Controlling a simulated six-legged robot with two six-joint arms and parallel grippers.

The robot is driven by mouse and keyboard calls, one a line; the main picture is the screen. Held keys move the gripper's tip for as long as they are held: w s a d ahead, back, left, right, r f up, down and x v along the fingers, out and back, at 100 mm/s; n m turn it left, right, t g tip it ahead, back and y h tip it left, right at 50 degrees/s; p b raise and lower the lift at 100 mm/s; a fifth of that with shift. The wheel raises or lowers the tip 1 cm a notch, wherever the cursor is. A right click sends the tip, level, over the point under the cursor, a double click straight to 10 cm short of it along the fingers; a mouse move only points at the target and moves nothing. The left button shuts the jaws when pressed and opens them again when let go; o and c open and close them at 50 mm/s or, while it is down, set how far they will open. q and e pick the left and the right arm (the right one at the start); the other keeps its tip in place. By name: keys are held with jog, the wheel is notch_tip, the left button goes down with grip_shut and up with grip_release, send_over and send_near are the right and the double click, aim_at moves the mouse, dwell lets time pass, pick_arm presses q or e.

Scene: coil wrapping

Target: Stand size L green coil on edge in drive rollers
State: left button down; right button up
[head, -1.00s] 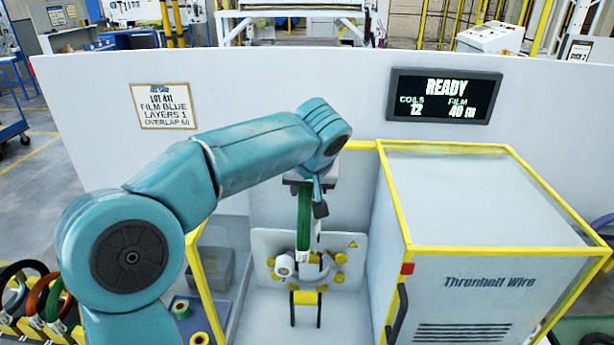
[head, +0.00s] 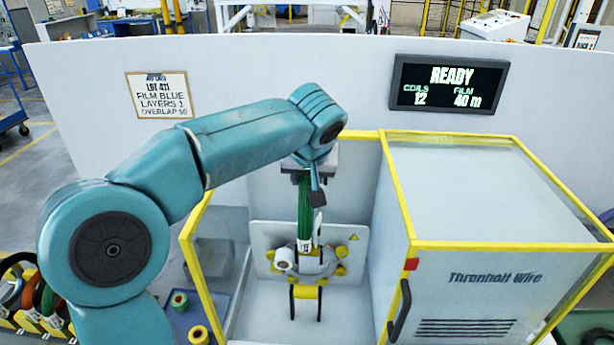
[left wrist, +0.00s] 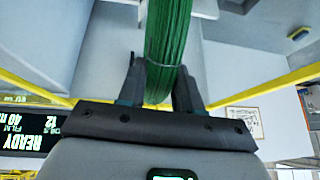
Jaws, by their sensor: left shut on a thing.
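The green coil (head: 305,215) hangs on edge from my left gripper (head: 311,180), seen nearly edge-on with a white label low on it. In the left wrist view the gripper (left wrist: 160,85) is shut on the green coil (left wrist: 168,40), one finger on each side. The drive rollers (head: 342,270) are yellow, set around a grey ring in front of a pale plate inside the machine. The coil's lower end overlaps the ring in the head view. I cannot tell whether it touches the rollers. My right gripper is not in view.
A yellow-framed enclosure (head: 500,247) surrounds the bay, with the closed cabinet at right. A white panel (head: 270,80) stands behind, with a READY display (head: 447,88). More coils (head: 48,297) stand in a rack at far left.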

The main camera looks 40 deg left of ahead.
pick_arm(q)
notch_tip(320, 180, down, 8)
jog(key=b, duration=0.6)
jog(key=shift+w+r+b, duration=0.15)
jog(key=shift+b, duration=0.2)
notch_tip(320, 180, down, 2)
jog(key=shift+f+b, duration=0.15)
jog(key=shift+b, duration=1)
jog(key=shift+f+b, duration=0.65)
jog(key=shift+f, duration=0.1)
jog(key=shift+f+b, duration=0.55)
jog(key=shift+f, duration=0.05)
jog(key=c, duration=0.7)
grip_release()
jog(key=shift+f, duration=0.1)
